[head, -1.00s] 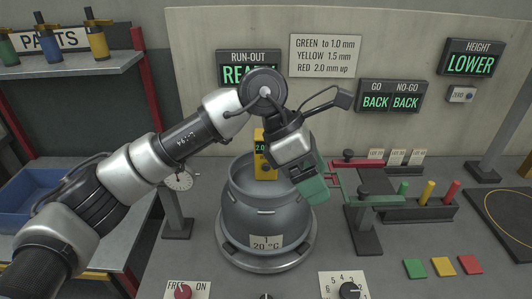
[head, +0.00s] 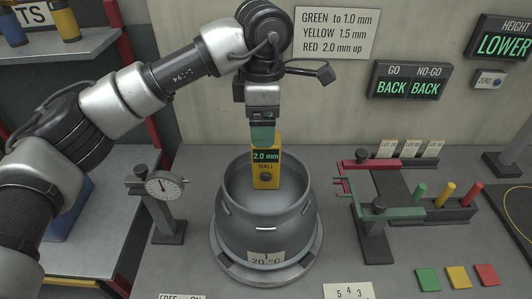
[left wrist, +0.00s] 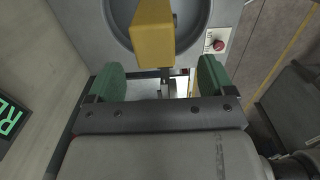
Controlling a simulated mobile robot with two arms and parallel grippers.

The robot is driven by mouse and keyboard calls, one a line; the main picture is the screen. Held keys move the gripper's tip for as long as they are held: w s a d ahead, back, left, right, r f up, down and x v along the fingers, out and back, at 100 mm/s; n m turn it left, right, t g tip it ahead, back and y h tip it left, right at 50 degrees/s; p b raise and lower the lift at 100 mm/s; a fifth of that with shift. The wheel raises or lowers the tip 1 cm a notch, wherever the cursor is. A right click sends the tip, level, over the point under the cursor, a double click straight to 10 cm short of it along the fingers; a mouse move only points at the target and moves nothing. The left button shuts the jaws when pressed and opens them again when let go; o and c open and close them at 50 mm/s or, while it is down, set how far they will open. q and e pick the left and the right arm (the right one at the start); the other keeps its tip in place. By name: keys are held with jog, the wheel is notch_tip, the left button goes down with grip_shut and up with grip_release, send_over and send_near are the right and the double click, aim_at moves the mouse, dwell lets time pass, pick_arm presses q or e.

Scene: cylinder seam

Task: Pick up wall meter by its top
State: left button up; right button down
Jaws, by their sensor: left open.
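The wall meter (head: 265,167) is a yellow block with a green "2.0 mm" display and the word WALL. It stands upright at the far rim of the grey cylinder (head: 262,232). My left gripper (head: 263,138) points down right at the meter's top in the head view. In the left wrist view the meter (left wrist: 153,35) lies ahead of the two green fingers of the left gripper (left wrist: 157,82), which are apart with nothing held between them. Whether a finger touches the meter cannot be told. My right gripper is not in view.
A dial gauge (head: 164,187) stands left of the cylinder. A red and green gauge stand (head: 376,215) stands to the right, with coloured pegs (head: 446,193) beside it. Green, yellow and red pads (head: 457,277) lie at the front right. The back panel is close behind.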

aim_at(266, 162)
pick_arm(q)
jog(key=shift+s+f, duration=0.2)
jog(key=shift+f, duration=0.65)
jog(key=shift+w+f+p, duration=0.1)
jog(key=shift+f+p, duration=0.15)
jog(key=shift+p, duration=0.05)
jog(key=f, duration=0.1)
jog(key=f+p, duration=0.1)
jog(key=f, duration=0.1)
jog(key=w+f+p, duration=0.1)
jog(key=f, duration=0.1)
jog(key=shift+d, duration=0.25)
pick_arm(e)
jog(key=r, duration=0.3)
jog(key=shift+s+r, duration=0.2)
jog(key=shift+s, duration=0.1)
pick_arm(q)
jog(key=shift+c, duration=0.5)
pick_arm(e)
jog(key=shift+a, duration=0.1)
pick_arm(q)
jog(key=shift+c, duration=1.2)
jog(key=c, duration=0.7)
jog(key=shift+c, duration=1)
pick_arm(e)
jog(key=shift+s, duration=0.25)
